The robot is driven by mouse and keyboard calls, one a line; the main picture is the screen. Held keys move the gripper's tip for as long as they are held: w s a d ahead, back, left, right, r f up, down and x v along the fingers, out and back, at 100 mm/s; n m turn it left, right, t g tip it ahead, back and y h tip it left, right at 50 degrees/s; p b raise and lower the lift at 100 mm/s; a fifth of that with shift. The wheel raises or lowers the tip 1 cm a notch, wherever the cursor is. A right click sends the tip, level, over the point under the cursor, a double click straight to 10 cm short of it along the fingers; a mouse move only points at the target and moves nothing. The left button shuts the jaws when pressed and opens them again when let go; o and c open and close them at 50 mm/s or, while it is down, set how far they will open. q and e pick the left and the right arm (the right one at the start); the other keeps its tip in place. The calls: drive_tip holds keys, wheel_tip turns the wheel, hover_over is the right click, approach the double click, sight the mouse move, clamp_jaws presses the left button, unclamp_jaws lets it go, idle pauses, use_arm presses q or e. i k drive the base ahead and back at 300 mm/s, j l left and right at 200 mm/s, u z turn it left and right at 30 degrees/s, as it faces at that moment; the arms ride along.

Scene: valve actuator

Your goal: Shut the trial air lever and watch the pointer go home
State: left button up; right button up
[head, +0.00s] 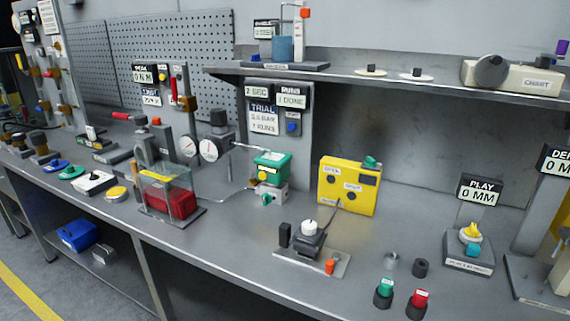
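No part is plainly labelled as the trial air lever, so I cannot tell which it is. A panel marked TRIAL (263,118) stands at the back centre. An upright red handle (174,88) sits above a brass fitting (188,103) left of it. Two round white dials, a left one (188,147) and a right one (210,150), stand below; their pointer readings are too small to tell. A green box (271,166) sits on a grey block (270,190) with a teal knob (267,199). Neither gripper shows in the head view.
A yellow box (348,186) stands right of the green box. A clear case with a red part (180,203) stands front left. A small fixture (309,240), green (385,287) and red (420,299) capped pieces occupy the front. A shelf (430,82) overhangs the back right.

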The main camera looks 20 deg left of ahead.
sight(180, 106)
drive_tip(key=u, duration=1.45)
